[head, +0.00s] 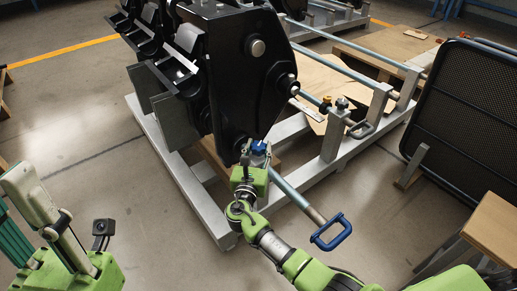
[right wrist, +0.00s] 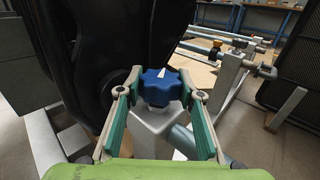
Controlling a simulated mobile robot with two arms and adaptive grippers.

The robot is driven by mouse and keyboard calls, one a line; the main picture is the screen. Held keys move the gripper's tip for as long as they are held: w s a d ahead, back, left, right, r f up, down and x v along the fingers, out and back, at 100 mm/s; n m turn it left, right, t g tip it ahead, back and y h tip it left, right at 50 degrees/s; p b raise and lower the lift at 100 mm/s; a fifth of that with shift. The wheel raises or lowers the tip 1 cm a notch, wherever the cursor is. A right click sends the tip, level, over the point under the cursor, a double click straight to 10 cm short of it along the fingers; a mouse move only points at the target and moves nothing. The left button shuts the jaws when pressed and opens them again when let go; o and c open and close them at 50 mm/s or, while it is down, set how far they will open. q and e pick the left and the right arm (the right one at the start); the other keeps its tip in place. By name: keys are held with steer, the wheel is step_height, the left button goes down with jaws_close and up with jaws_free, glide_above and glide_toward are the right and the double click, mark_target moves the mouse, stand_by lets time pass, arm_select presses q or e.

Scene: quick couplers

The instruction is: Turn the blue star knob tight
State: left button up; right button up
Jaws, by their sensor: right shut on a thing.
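The blue star knob (head: 259,147) sits low at the front of the black coupler (head: 238,90), on the pale frame. It shows clearly in the right wrist view (right wrist: 160,87), with a white pointer mark on its face. My right gripper (right wrist: 159,91) has its fingertips on both sides of the knob and is shut on it. In the head view my right gripper (head: 255,158) partly hides the knob. My left gripper (head: 25,205) is at the left edge, far from the knob and partly cut off, so its opening cannot be told.
A rod with a blue loop handle (head: 330,232) slants out right of my right arm. The grey frame (head: 345,157) runs behind it. A black mesh panel (head: 465,115) and a wooden block (head: 493,228) stand at the right. The floor at front left is clear.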

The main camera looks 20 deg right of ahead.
stand_by(0.3)
steer(key=o, duration=1.1)
steer(key=v, duration=1.2)
steer(key=shift+f, duration=0.1)
